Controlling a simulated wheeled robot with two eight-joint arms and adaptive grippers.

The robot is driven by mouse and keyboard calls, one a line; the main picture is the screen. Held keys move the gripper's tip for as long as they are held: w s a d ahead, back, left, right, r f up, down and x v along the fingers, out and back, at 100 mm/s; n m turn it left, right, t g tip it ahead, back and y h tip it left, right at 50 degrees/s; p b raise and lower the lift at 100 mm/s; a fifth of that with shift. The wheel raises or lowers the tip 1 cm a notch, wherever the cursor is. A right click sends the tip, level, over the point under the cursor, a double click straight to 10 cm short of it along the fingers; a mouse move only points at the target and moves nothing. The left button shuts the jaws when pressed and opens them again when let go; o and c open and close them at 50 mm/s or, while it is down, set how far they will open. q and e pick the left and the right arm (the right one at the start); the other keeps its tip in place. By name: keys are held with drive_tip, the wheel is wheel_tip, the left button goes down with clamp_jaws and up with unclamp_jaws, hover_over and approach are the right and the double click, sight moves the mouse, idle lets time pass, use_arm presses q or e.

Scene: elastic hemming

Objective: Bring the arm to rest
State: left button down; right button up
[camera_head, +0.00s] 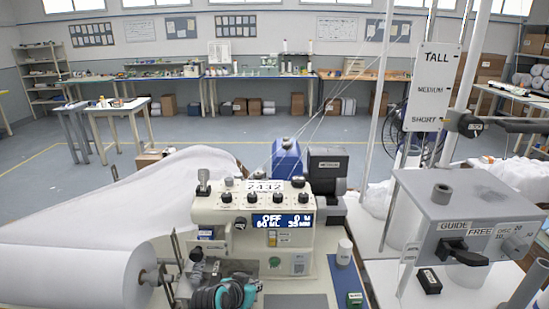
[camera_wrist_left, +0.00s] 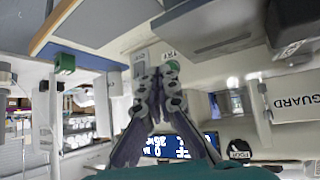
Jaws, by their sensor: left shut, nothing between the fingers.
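My left gripper (camera_head: 236,291) is at the bottom middle of the head view, a teal and dark shape in front of the sewing machine (camera_head: 232,216). In the left wrist view its two grey fingers (camera_wrist_left: 158,84) meet at the tips with nothing between them. The fingertips are hard to make out in the head view. The machine's blue display (camera_head: 282,221) reads OFF; it also shows behind the fingers in the left wrist view (camera_wrist_left: 178,147). My right gripper is in neither view.
A white fabric roll (camera_head: 78,275) lies left of the machine. A grey guide box (camera_head: 465,210) and a pole with a TALL, MEDIUM, SHORT sign (camera_head: 432,88) stand at the right. A thread cone (camera_head: 344,252) and a green button box (camera_head: 355,300) are right of the machine.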

use_arm(q)
drive_tip(key=s+a+r+n+g+y, duration=0.1)
drive_tip(key=s+a+r+n+y, duration=0.1)
drive_tip(key=s+a, duration=0.4)
drive_tip(key=s+a+r+n+y, duration=0.2)
drive_tip(key=s+a, duration=0.4)
drive_tip(key=s, duration=0.9)
drive_tip(key=shift+a+r+n+g, duration=0.15)
drive_tip(key=shift+a+n+g, duration=0.15)
drive_tip(key=shift+g, duration=0.1)
drive_tip(key=c, duration=2.3)
unclamp_jaws()
drive_tip(key=shift+s, duration=0.1)
